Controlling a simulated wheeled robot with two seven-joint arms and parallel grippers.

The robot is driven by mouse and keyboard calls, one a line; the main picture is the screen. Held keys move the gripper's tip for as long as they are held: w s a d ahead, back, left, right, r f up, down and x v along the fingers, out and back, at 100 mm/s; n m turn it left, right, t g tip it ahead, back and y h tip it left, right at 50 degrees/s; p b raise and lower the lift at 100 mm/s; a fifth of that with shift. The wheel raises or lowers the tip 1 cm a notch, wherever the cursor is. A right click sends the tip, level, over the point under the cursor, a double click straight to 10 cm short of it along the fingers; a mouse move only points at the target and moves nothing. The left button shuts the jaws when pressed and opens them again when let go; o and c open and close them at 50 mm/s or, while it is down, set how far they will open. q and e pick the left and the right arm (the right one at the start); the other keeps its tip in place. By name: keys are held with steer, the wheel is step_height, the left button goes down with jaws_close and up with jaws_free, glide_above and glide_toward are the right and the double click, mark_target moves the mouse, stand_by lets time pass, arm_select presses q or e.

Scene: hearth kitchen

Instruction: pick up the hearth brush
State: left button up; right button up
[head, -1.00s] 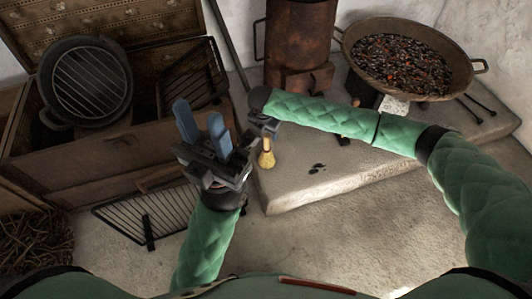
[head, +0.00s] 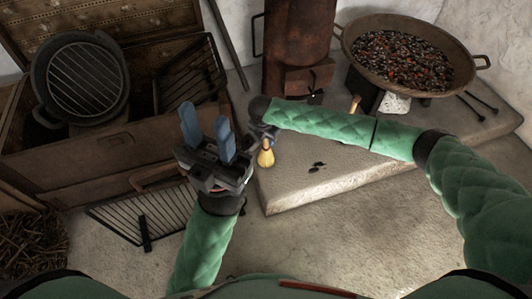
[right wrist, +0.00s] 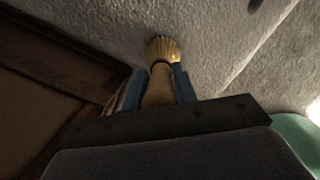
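The hearth brush (head: 265,158), with pale yellow bristles, is under my right gripper (head: 263,133) beside the left edge of the stone hearth. In the right wrist view its bristles (right wrist: 163,50) point away from me. Its wooden handle (right wrist: 159,88) lies between the blue fingers of my right gripper (right wrist: 163,80), which look closed against its sides. The head view mostly hides these fingers and the handle. My left gripper (head: 206,130) is open and empty, its blue fingers pointing up, to the left of the brush.
The stone hearth (head: 350,178) carries a rusty stove (head: 298,45) and a pan of embers (head: 410,52). Dark bits (head: 318,166) lie on its front part. A wooden chest (head: 70,165) with a grill pot (head: 85,75) stands left. A black rack (head: 125,225) leans before it. The floor in front is clear.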

steer(key=shift+c, duration=0.9)
steer(key=shift+r, duration=0.1)
